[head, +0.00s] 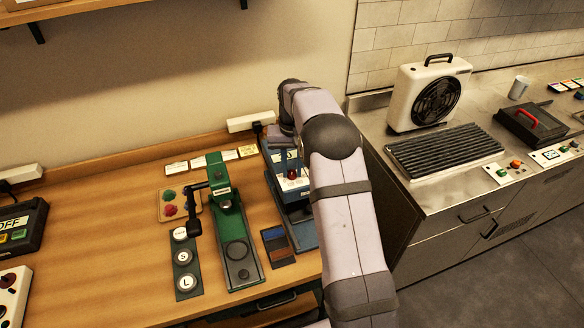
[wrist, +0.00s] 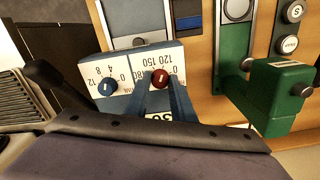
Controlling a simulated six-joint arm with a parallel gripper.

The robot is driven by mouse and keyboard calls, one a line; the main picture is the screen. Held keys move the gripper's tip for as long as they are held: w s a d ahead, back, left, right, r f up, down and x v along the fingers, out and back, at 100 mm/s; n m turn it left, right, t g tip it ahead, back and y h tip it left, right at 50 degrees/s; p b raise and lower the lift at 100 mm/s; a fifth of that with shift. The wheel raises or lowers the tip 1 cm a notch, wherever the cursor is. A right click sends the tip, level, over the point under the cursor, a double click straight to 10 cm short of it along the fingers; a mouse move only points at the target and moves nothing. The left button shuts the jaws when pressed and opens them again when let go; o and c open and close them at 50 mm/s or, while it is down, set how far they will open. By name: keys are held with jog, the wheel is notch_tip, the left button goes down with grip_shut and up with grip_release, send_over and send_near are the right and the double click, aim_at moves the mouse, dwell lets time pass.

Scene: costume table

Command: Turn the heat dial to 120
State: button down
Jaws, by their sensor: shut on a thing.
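The red heat dial (wrist: 160,80) is on a white-faced panel of a blue press, with printed numbers including 120 and 150 around it. A small white mark shows on the dial; I cannot tell which number it points to. In the head view the red dial (head: 292,174) shows below my wrist. My gripper (wrist: 163,86) is at the red dial, its two blue-grey fingers on either side, shut on it. Part of the dial's scale is hidden behind the fingers. A blue dial (wrist: 107,88) with a 4, 8, 12 scale is beside it.
A green press (head: 228,215) stands left of the blue press, with round S and L pieces (head: 184,257) beside it. A blue and brown swatch card (head: 277,245) lies in front. A metal counter with a fan heater (head: 430,93) is at the right.

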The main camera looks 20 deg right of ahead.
aim_at(291, 175)
jog(key=shift+w+r, duration=0.1)
jog(key=c, duration=1.5)
grip_release()
jog(key=shift+r+b, duration=1.4)
jog(key=shift+r, duration=2.25)
jog(key=shift+s+a+f, duration=0.15)
jog(key=shift+s+a, duration=0.2)
jog(key=shift+s, duration=0.25)
jog(key=s+a+f+n+b, duration=0.1)
jog(key=s+a+f, duration=0.1)
jog(key=s, duration=0.8)
jog(key=s+a+f+n, duration=0.1)
jog(key=s+a+f, duration=0.2)
jog(key=s, duration=0.7)
jog(key=s+a+f+n+b, duration=0.1)
jog(key=s+a+f, duration=0.1)
jog(key=s+f, duration=0.4)
jog(key=shift+s+a+b, duration=0.2)
jog(key=shift+s+b, duration=0.1)
jog(key=shift+s, duration=1.75)
